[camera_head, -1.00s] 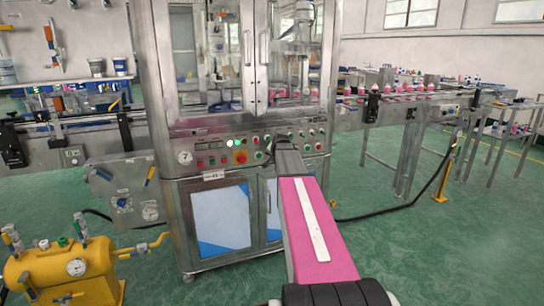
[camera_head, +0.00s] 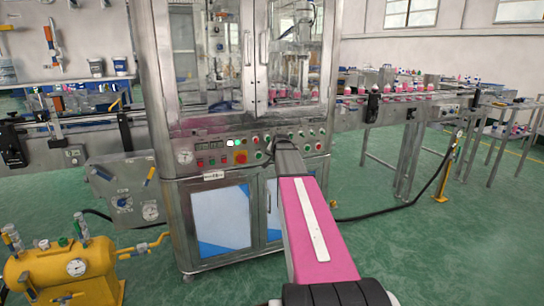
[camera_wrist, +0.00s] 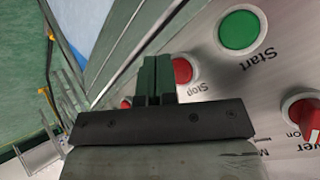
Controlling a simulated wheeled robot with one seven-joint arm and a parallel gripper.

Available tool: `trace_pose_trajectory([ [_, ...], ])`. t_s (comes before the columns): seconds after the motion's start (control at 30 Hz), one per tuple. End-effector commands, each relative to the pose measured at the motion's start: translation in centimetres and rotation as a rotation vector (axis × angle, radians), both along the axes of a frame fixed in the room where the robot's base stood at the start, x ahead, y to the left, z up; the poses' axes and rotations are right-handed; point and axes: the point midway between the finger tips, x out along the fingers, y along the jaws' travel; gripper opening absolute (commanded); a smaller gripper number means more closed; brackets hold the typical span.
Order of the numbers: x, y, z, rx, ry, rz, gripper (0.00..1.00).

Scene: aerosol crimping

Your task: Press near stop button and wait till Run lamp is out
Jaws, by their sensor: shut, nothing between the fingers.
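The red Stop button (camera_wrist: 183,71) is on the steel panel in the wrist view, labelled "Stop". My gripper (camera_wrist: 157,62) is shut and empty. Its dark fingertips are at the panel, just left of this button, and hide its left edge; I cannot tell whether they touch it. In the head view my gripper (camera_head: 274,141) reaches the right part of the control panel and covers the buttons there. A bright white lamp (camera_head: 230,143) and a green one (camera_head: 238,142) show on the panel. Lamp labels are too small to read, so I cannot tell which is Run.
Glass doors (camera_head: 290,60) rise above. A yellow tank (camera_head: 70,275) stands front left.

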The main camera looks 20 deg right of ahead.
Motion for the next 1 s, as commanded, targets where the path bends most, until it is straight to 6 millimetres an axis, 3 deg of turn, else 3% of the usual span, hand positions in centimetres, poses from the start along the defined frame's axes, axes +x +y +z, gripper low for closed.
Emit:
trace_pose_trajectory([
  [1.0,0.85,0.03,0.02,0.000,0.000,0.000,0.00],
])
